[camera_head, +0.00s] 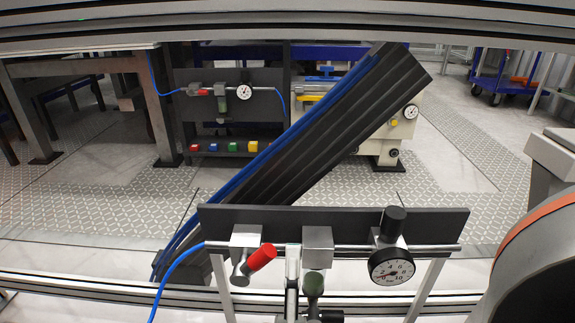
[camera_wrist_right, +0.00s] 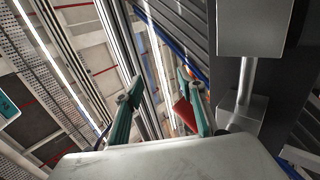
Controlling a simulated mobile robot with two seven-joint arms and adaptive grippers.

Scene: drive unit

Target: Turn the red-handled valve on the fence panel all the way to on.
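The fence panel (camera_head: 340,222) carries a pipe with a metal valve body (camera_head: 244,238) at its left. The red handle (camera_head: 262,257) sticks out from the valve, tilted to the right of it. My right gripper (camera_head: 292,292) is just right of and below the handle, only partly visible beside the regulator bowl. In the right wrist view, the teal fingers (camera_wrist_right: 155,92) are spread apart. The red handle (camera_wrist_right: 185,114) shows beside the right-hand finger, partly hidden by it; I cannot tell if they touch. My left gripper is not in view.
A pressure gauge (camera_head: 391,267) with a black knob sits further right. A blue hose (camera_head: 170,275) leaves the valve at left. A dark sloped conveyor (camera_head: 300,135) lies behind the panel.

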